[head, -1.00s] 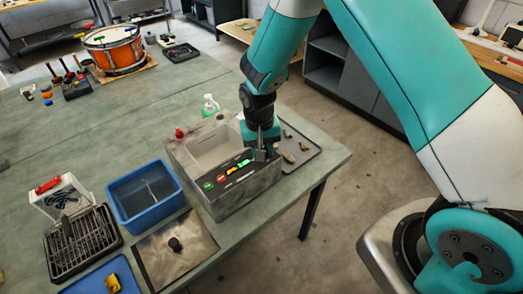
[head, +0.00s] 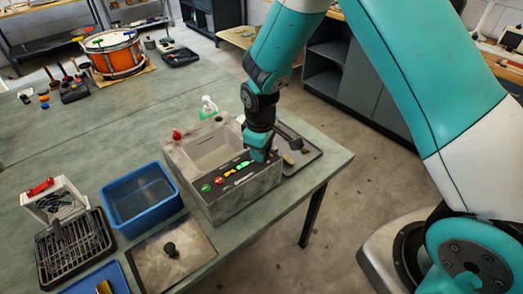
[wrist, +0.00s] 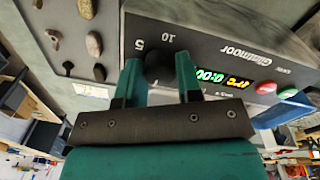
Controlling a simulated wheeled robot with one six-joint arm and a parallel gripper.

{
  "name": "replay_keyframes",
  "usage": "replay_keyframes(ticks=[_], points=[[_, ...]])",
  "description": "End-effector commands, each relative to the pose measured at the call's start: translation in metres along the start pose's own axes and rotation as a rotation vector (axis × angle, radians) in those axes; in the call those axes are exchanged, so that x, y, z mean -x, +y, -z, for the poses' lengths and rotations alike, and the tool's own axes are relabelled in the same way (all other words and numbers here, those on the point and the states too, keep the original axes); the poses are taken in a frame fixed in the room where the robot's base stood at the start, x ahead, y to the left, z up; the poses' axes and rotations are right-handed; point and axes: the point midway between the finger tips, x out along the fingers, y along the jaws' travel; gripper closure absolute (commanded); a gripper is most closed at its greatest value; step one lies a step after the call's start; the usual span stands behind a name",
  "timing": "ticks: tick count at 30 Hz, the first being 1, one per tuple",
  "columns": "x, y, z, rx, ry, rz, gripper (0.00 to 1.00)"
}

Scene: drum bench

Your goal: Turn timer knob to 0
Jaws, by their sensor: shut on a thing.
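The timer knob (wrist: 160,68) is a dark round knob on the grey front panel (wrist: 215,45) of the Glintmoor machine. Scale marks 5 and 10 show beside it in the wrist view. My gripper (wrist: 160,80) has its two teal fingers on either side of the knob and is shut on it. In the head view my gripper (head: 262,155) is at the right end of the panel and hides the knob. The lit display (wrist: 222,78) shows green and yellow characters, partly hidden by a finger. The pointer's exact setting is not clear.
The machine's open grey basin (head: 213,147) lies behind the panel. A red button (wrist: 266,87) and a green button (wrist: 288,93) sit beyond the display. A dark tray (head: 300,158) with stones is at the right; a blue bin (head: 140,222) is at the left.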

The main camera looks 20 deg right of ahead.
Motion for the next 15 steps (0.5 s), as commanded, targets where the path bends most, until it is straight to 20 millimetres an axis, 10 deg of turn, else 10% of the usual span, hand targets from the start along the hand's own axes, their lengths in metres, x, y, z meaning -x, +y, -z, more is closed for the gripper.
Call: replay_keyframes(ticks=[15], points=[[0.0009, 0.0013, 0.0001, 0.196, 0.012, -0.002, 0.91]])
